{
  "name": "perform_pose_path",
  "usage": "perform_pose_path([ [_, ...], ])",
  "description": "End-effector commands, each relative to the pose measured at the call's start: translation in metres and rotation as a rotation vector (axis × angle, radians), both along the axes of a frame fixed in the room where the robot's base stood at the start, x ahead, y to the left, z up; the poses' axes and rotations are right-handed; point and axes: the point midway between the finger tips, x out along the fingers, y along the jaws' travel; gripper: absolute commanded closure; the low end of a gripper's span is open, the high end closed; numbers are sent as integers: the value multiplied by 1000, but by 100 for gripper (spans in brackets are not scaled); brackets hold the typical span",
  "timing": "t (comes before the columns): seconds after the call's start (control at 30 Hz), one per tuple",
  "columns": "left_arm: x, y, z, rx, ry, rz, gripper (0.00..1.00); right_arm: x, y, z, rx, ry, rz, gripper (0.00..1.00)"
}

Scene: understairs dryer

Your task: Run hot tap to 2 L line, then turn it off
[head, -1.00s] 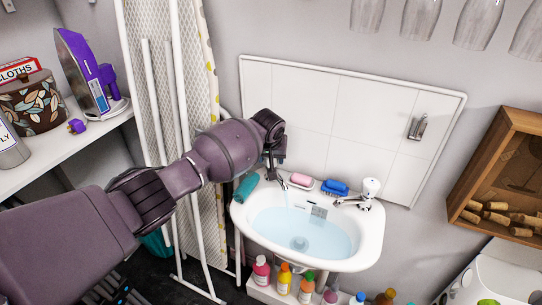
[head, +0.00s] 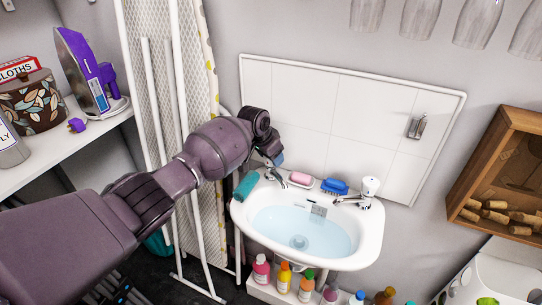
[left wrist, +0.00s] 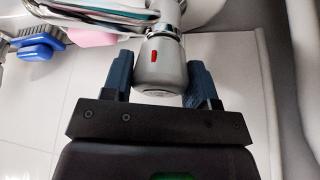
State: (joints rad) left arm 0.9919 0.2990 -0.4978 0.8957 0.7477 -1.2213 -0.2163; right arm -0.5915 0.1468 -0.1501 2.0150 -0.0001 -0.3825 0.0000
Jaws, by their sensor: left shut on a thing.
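The white sink (head: 372,240) holds clear pale-blue water (head: 290,228). The hot tap (head: 274,176) is at the sink's back left, and I see no stream falling from its spout. In the left wrist view its handle (left wrist: 159,68) is white-grey with a red mark. My left gripper (head: 276,160) is at this tap; in the left wrist view its blue fingers (left wrist: 163,78) are on both sides of the handle, shut on it. The arm hides much of the handle in the head view. I cannot make out a 2 L line. My right gripper is not in view.
The second tap (head: 369,192) stands at the back right. A pink soap (head: 300,178), a blue brush (head: 334,186) and a teal cloth roll (head: 246,186) lie on the rim. Several bottles stand below. An ironing board (head: 170,80) leans at left.

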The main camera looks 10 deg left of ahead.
Motion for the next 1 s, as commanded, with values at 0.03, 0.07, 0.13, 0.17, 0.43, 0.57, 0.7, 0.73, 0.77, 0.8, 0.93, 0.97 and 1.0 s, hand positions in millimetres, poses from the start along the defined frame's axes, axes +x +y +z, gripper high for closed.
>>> perform_pose_path([
  [0.03, 0, 0, -1, 0, 1, -11, 70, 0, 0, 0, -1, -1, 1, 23],
  [0.07, 0, 0, -1, 0, 1, -15, 70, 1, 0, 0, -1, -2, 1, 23],
  [0.13, 0, 0, -1, 1, 2, -23, 70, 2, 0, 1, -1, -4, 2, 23],
  [0.17, 0, 0, -1, 1, 2, -25, 70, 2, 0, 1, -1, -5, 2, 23],
  [0.43, 0, -1, 0, 1, 0, -30, 70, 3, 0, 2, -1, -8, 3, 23],
  [0.57, 0, -1, 0, 1, 1, -29, 43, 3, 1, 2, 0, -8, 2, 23],
  [0.7, 0, 0, 0, 1, 1, -29, 22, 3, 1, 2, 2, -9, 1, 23],
  [0.73, 0, 0, 0, 0, 1, -28, 22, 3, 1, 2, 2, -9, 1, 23],
  [0.77, 0, 0, 0, 1, 0, -28, 22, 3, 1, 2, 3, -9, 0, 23],
  [0.8, 0, 0, 0, 1, 0, -28, 22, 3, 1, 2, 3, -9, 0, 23],
  [0.93, 0, 0, 0, 1, 1, -27, 22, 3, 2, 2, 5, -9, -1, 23],
  [0.97, 0, 0, 0, 1, 1, -27, 22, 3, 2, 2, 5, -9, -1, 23],
  [1.0, 0, 0, 2, 0, 0, -27, 22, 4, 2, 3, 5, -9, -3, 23],
])
